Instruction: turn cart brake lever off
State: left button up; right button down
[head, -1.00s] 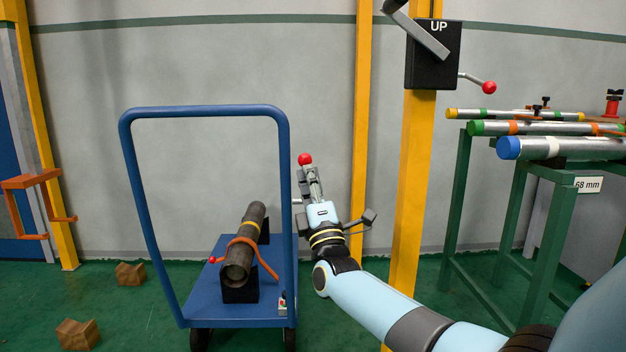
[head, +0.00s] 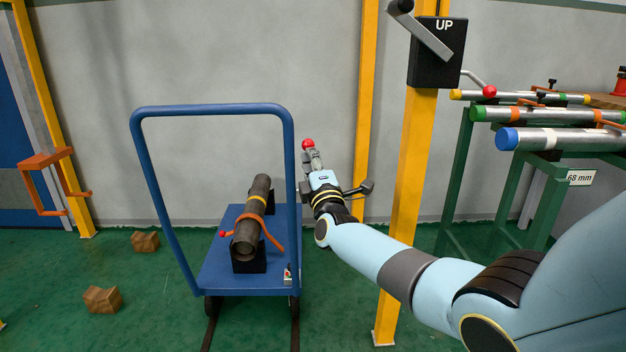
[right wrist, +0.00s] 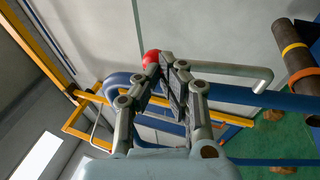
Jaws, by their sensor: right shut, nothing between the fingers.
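The blue cart (head: 215,275) stands left of centre with its tall blue handle frame (head: 210,109) upright. A red ball knob (head: 308,144), seemingly the brake lever's, shows just right of the handle's right post. My right gripper (head: 309,159) is shut and empty, its fingertips right by the knob. The right wrist view shows the red knob (right wrist: 151,57) beside the closed fingertips (right wrist: 168,70), partly hidden by them; I cannot tell whether they touch. A grey bent bar (right wrist: 235,71) runs behind the fingers. The lever's arm is mostly hidden. My left gripper is not in view.
A dark pipe (head: 250,215) lies on the cart in black supports with an orange strap. A yellow post (head: 405,200) carries a black UP box (head: 436,65). A green rack (head: 460,180) with pipes is at right. Brown blocks (head: 102,299) lie on the floor at left.

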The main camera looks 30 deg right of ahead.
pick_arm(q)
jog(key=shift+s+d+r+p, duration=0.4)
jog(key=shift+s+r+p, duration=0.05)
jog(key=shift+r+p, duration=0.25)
pick_arm(e)
jog(key=shift+x, duration=0.9)
jog(key=shift+d+r, duration=0.15)
jog(key=shift+d, duration=0.05)
